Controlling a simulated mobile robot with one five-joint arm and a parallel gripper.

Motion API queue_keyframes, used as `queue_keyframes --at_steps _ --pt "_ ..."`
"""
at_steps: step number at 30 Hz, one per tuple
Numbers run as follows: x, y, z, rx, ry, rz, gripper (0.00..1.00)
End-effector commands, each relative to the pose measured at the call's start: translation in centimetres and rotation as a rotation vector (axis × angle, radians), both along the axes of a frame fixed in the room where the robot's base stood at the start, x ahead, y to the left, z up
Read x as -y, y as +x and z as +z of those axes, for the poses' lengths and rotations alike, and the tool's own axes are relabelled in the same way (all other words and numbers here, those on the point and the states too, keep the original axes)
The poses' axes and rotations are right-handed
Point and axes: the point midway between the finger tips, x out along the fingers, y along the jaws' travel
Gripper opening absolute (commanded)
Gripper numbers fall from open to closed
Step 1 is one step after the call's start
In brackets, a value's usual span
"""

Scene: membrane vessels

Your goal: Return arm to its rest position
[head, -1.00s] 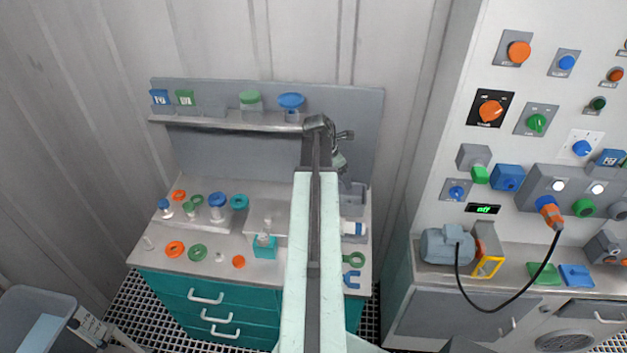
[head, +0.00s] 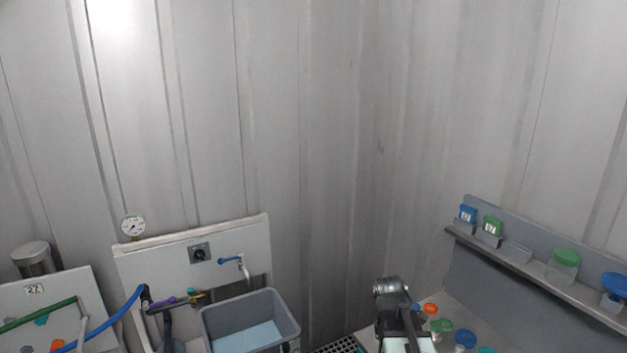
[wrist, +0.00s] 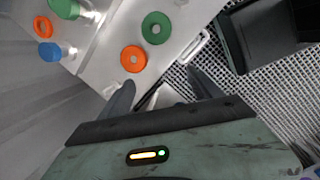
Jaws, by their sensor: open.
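My gripper shows in the wrist view (wrist: 163,92) with its two dark fingers spread apart and nothing between them. The fingers point toward the front edge of the teal-drawer bench, with an orange ring (wrist: 133,59) and a green ring (wrist: 156,28) just beyond them on the bench top. In the head view my arm (head: 393,290) rises at the bottom, right of centre, beside the bench's left end. The fingertips are hard to make out in the head view.
A grey sink basin (head: 250,318) stands left of my arm, below a panel with a tap and gauge (head: 133,226). A shelf (head: 540,272) with lidded vessels is at right. In the wrist view, a dark bin (wrist: 262,35) stands on the grated floor (wrist: 215,72).

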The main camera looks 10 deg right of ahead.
Motion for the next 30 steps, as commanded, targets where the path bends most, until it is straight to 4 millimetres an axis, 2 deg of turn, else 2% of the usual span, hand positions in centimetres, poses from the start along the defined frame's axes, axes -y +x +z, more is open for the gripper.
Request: queue_keyframes --at_steps 1,3,6,12,15,18,25,26,29,30 --pt "-4.0 -0.5 -0.5 0.013 0.033 -0.054 0.73" --pt "-8.8 -1.6 -0.9 0.028 0.087 -0.2 0.73" --pt "-12.5 -3.2 -1.1 0.038 0.154 -0.469 0.73" --pt "-13.9 -5.3 -1.1 0.042 0.221 -1.025 0.73" --pt "-14.1 -5.5 -1.1 0.049 0.222 -1.196 0.73" --pt "-14.0 -5.5 -1.1 0.057 0.22 -1.275 0.73" --pt "-14.0 -5.5 -1.1 0.06 0.22 -1.288 0.73" --pt "-14.0 -5.5 -1.1 0.06 0.22 -1.288 0.68" --pt "-14.0 -5.5 -1.1 0.06 0.22 -1.287 0.4" --pt "-14.0 -5.5 -1.1 0.06 0.22 -1.287 0.36"
